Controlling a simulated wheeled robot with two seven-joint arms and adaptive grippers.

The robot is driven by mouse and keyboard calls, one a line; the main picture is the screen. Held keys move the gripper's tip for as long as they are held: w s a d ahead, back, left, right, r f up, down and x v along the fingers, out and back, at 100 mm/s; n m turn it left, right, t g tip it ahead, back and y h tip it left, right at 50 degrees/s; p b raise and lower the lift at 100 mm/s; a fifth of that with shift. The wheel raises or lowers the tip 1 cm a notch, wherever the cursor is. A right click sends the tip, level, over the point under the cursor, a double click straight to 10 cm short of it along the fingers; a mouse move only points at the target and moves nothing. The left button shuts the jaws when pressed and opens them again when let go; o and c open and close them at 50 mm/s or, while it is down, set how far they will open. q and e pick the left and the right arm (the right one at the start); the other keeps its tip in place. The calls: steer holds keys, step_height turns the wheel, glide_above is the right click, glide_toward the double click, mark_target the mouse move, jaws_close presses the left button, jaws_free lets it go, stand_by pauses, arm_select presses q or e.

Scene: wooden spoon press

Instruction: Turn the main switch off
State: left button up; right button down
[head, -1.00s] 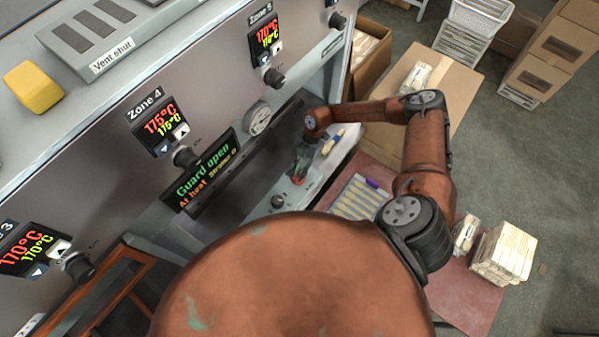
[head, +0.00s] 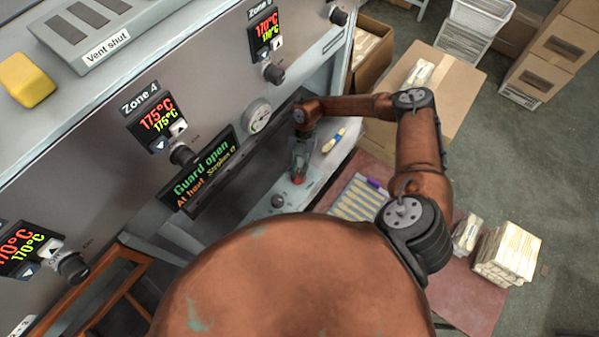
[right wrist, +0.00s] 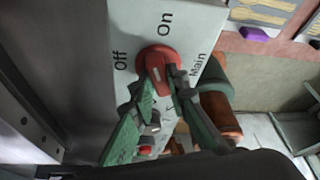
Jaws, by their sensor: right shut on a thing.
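The main switch is a red rotary knob (right wrist: 158,60) on a pale panel (right wrist: 140,30) lettered "Off", "On" and "Main" in the right wrist view. My right gripper (right wrist: 160,88) is shut on it, its green fingers at either side of the red handle. The fingers cover part of the knob, so its exact setting is hard to read. In the head view my right gripper (head: 300,160) reaches down to the panel beside the press, with a little red of the switch (head: 297,178) showing below it. My left gripper is not in view.
The press front (head: 100,150) stands close at left, with a lit "Guard open" display (head: 205,170) and a gauge (head: 257,115). A tray of wooden spoons (head: 355,197) lies right of the panel. Spoon stacks (head: 508,255) and a cardboard box (head: 425,100) are further right.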

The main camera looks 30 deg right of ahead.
steer(key=n+b, duration=0.1)
steer(key=n, duration=0.1)
steer(key=n+g+h, duration=0.1)
steer(key=shift+a+f+n+b, duration=0.15)
steer(key=shift+f+n+b, duration=0.05)
steer(key=shift+n+b, duration=0.2)
steer(key=n+h+b, duration=0.1)
steer(key=n+b, duration=0.1)
steer(key=n, duration=0.1)
steer(key=shift+a+n+h, duration=0.1)
steer(key=shift+n+h, duration=0.2)
steer(key=n+h+b, duration=0.1)
steer(key=n, duration=0.2)
steer(key=n+h+b, duration=0.1)
steer(key=n, duration=0.1)
steer(key=shift+a+r+n+b, duration=0.1)
steer(key=shift+a+n+b, duration=0.05)
steer(key=shift+n+b, duration=0.2)
steer(key=shift+n, duration=0.35)
steer(key=c, duration=1.9)
jaws_free()
